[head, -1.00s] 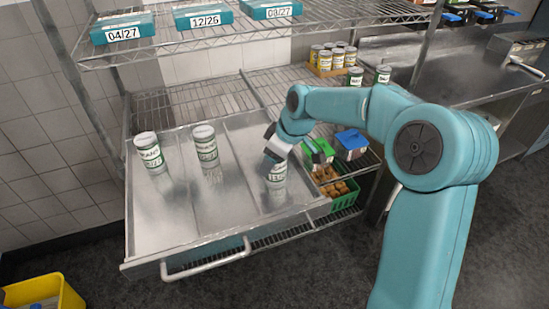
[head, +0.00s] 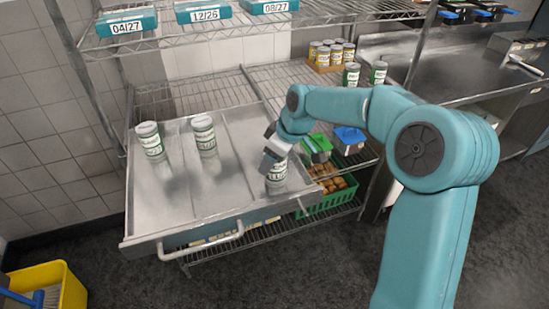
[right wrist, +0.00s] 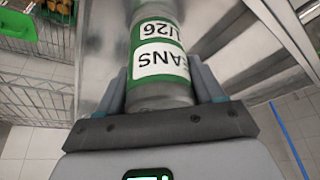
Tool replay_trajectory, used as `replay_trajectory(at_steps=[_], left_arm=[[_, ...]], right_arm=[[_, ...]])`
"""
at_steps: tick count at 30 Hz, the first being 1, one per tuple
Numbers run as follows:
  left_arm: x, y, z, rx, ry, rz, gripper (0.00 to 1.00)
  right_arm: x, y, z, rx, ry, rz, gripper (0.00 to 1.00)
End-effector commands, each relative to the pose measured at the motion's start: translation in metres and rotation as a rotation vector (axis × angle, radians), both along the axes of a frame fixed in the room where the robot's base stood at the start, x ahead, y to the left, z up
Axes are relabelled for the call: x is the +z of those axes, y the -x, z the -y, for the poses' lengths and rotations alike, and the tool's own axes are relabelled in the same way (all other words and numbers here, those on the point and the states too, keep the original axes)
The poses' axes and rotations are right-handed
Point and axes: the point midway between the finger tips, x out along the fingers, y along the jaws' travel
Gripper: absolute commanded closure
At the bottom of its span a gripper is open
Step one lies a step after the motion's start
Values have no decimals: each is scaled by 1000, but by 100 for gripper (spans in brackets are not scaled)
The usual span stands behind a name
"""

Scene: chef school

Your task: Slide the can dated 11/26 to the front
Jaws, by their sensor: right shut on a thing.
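My right gripper (head: 281,155) is shut around a green and white can (head: 277,177) near the front of the right lane of the metal drawer tray (head: 180,195). The can also shows in the right wrist view (right wrist: 160,50), between the two fingers. Its label is upside down there and reads "EANS", with part of a date ending in "/26"; the rest is cut off. Two similar cans stand upright further back, one in the left lane (head: 150,141) and one in the middle lane (head: 203,136). Their dates are not readable. My left gripper is not in view.
Teal signs reading 04/27 (head: 125,27), 12/26 (head: 205,14) and 08/27 (head: 270,8) sit on the wire shelf above. A green crate (head: 325,205) of brown items and lidded tubs stand right of the tray. A yellow bin (head: 70,292) is at lower left.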

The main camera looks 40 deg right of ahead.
Motion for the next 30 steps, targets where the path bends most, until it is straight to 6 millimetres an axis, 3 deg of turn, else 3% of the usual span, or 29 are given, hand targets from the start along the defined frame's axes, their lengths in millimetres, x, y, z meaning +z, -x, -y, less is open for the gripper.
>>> replay_trajectory(at_steps=[2,3,5,6,17,20,30], left_arm=[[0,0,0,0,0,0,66],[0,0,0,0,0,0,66],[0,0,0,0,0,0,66],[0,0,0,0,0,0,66],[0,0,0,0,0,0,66],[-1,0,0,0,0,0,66],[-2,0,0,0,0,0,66]], right_arm=[[1,0,0,0,0,1,76],[1,0,0,0,0,1,27],[1,0,0,0,0,1,7],[1,0,0,0,0,1,4],[6,4,1,-1,1,3,4],[20,10,3,-1,1,5,4],[97,38,15,-1,1,6,4]])
